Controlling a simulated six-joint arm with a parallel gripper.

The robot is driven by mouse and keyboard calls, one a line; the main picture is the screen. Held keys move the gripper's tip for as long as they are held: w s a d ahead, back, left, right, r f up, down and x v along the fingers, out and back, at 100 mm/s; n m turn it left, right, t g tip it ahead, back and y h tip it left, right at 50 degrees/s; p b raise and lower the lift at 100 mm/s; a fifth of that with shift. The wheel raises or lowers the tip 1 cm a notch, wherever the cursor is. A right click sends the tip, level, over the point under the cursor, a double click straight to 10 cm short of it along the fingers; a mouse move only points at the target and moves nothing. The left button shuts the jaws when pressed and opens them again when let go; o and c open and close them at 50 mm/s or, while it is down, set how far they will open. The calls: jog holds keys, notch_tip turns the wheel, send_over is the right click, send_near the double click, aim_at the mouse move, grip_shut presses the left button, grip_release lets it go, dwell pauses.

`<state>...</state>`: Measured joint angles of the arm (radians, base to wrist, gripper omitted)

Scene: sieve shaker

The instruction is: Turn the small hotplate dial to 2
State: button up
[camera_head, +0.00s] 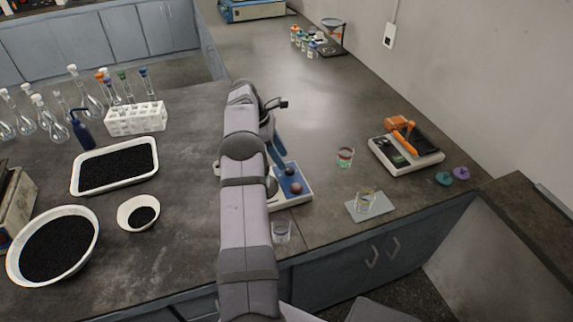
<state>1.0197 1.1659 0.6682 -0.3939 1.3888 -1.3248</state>
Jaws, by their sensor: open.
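A low white unit with a blue top (303,186) stands near the counter's front edge, partly hidden behind my arm. A dark reddish round knob (296,188) and a smaller dark one (290,168) show on it. I cannot tell for certain whether it is the small hotplate, and no dial marking is readable. My gripper (283,103), dark and small in the picture, shows at the far end of my arm, above and behind this unit. It is open, apart from the knobs, with nothing visible in it.
A clear beaker (281,232) stands in front of the unit. Right of it are a glass with reddish liquid (345,157), a glass on a grey plate (363,201) and a balance-like device (407,155). A white tray (115,165) and bowls are left.

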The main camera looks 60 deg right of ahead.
aim_at(289, 169)
jog(key=shift+p+x, duration=0.75)
jog(key=shift+x, duration=1.75)
jog(key=c, duration=1)
jog(key=shift+c, duration=0.2)
